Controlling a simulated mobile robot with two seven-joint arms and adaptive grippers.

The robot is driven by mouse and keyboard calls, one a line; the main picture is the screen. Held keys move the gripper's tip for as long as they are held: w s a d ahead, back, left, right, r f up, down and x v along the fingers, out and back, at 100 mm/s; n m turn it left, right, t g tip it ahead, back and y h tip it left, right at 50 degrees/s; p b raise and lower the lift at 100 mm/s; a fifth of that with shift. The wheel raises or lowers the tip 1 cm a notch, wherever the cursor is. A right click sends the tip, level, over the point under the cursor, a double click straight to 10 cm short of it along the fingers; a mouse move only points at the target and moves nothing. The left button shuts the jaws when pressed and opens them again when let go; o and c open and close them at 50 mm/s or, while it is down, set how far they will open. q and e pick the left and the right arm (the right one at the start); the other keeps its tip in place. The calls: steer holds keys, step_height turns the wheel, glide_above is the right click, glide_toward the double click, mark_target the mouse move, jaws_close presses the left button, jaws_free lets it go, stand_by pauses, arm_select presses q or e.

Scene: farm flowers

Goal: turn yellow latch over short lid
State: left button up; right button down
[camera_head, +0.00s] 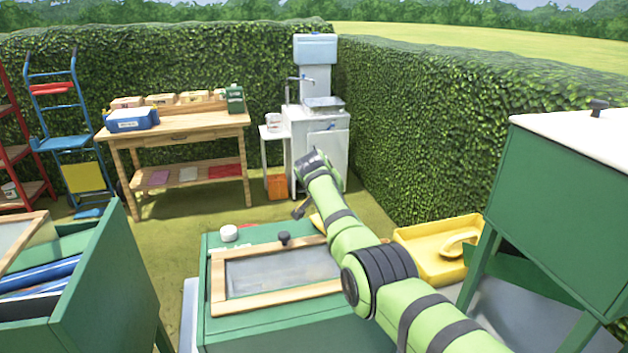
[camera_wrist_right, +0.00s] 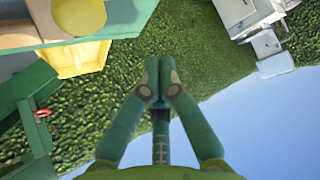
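A green box (camera_head: 215,320) stands in front of me in the head view, with a wood-framed glass lid (camera_head: 218,283) and a dark knob (camera_head: 284,238) at its far edge. A small yellow piece (camera_head: 316,220), perhaps the yellow latch, shows beside my right arm; the arm hides much of it. I cannot tell how it sits against the lid. My right gripper (camera_wrist_right: 158,80) has its fingers together, with nothing visible between them. It is held above and beyond the lid, pointing toward the hedge, apart from the yellow piece. My left gripper is out of view.
A yellow tray (camera_head: 415,235) with a yellow scoop stands right of the box. A large green box (camera_head: 545,205) is at the right; a green crate (camera_head: 110,275) is at the left. A wooden table (camera_head: 180,130) and a sink unit (camera_head: 320,140) stand behind, before the hedge.

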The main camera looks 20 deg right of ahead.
steer(key=shift+w+a+r, duration=0.1)
steer(key=shift+a+r, duration=0.05)
steer(key=shift+a, duration=0.35)
steer(key=shift+w+a+r, duration=0.1)
steer(key=shift+a, duration=0.35)
steer(key=shift+b+v, duration=0.45)
steer(key=shift+v, duration=0.65)
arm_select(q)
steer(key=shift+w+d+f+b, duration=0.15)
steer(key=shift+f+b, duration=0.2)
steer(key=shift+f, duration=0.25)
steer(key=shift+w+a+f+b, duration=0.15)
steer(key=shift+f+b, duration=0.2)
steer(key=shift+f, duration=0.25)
arm_select(e)
steer(key=v, duration=0.6)
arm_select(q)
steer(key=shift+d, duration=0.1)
arm_select(e)
steer(key=shift+a+r, duration=0.1)
steer(key=shift+a, duration=0.05)
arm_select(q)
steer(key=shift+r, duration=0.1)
arm_select(e)
steer(key=shift+r, duration=0.1)
